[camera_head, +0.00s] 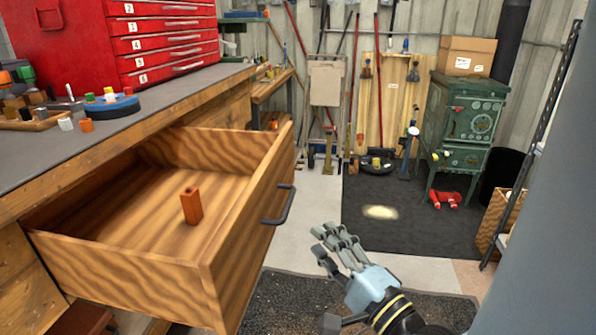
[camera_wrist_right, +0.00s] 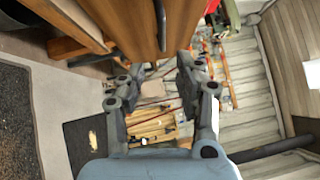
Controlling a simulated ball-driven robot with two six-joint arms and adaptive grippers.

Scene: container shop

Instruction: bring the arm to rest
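My right gripper (camera_head: 338,243) is in the lower middle of the head view, to the right of the open drawer's front and apart from its dark handle (camera_head: 279,206). In the right wrist view the gripper (camera_wrist_right: 160,72) has its fingers spread with a gap between them and nothing held. The drawer front (camera_wrist_right: 125,20) and its handle (camera_wrist_right: 160,25) show beyond the fingers there. My left gripper is not in view.
The wooden drawer (camera_head: 120,275) is pulled out from the workbench (camera_head: 100,135) and holds a reddish-brown block (camera_head: 191,205). A red tool chest (camera_head: 110,45) stands on the bench. A green stove (camera_head: 465,130) stands at the back right. Floor (camera_head: 315,210) right of the drawer is clear.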

